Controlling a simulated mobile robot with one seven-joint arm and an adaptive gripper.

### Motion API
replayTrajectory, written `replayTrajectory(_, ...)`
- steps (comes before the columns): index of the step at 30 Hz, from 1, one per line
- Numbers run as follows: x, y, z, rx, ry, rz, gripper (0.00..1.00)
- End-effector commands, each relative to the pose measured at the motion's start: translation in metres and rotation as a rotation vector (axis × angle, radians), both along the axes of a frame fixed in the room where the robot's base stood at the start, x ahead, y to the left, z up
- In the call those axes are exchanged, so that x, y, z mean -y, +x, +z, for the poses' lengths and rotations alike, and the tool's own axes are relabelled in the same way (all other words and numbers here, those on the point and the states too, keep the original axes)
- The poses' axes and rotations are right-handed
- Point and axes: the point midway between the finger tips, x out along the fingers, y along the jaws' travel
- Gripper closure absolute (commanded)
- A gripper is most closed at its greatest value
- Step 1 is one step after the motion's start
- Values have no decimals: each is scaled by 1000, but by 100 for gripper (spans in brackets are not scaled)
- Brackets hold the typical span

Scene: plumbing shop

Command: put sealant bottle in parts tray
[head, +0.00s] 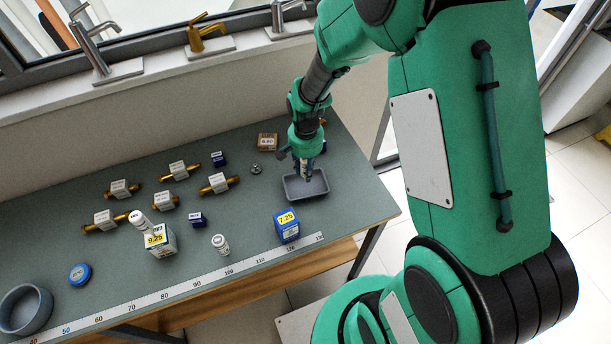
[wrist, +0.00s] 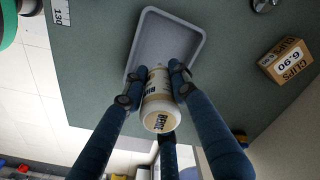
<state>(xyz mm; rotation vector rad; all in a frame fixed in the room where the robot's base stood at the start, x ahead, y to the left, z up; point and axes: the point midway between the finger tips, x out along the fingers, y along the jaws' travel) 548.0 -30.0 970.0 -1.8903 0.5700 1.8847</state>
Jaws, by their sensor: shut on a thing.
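My gripper (head: 307,168) is shut on the sealant bottle, a white bottle (wrist: 160,108) with a printed label, which shows between the fingers in the wrist view. Its nozzle points towards the parts tray. The parts tray, a shallow grey rectangular tray (head: 308,195), sits at the right part of the bench. It also shows in the wrist view (wrist: 166,36), with its visible floor empty. The gripper and bottle are over the tray. In the head view the gripper mostly hides the bottle. I cannot tell whether the bottle touches the tray.
A blue box priced 7.25 (head: 287,226) stands in front of the tray. A brown clips box (head: 268,141) stands behind it to the left. Two white bottles (head: 220,244) (head: 140,222), a 9.25 box (head: 161,241) and several brass valves (head: 179,171) stand further left.

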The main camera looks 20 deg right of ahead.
Motion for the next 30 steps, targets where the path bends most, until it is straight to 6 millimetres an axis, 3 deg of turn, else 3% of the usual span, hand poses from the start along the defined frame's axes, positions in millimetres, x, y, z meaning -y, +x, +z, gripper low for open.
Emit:
replayTrajectory(11, 0, 2, 0, 0, 0, 0, 100)
replayTrajectory(22, 0, 1, -33, -2, 0, 0, 100)
replayTrajectory(30, 0, 2, -35, -1, 1, 0, 100)
